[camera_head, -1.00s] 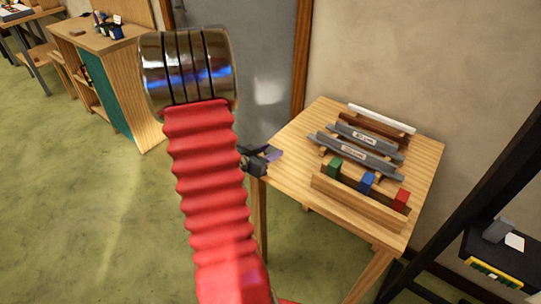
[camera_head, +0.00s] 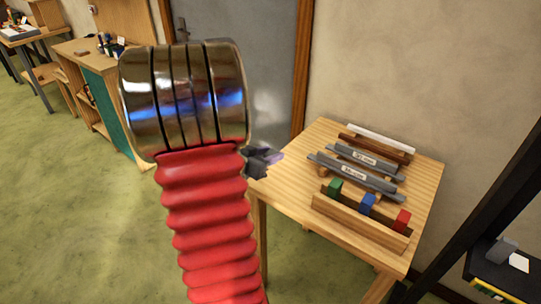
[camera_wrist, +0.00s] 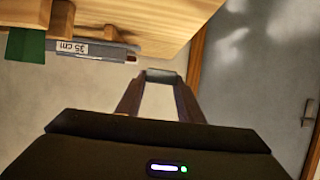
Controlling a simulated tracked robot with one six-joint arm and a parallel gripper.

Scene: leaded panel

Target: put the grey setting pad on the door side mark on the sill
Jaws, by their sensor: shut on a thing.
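The pad is too small to make out clearly in the head view. It appears clear of the table. I cannot pick out the sill or its door side mark for certain in either view.
The grey door (camera_head: 240,40) stands behind. A dark shelf (camera_head: 487,265) is at right. Green floor lies open at left.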

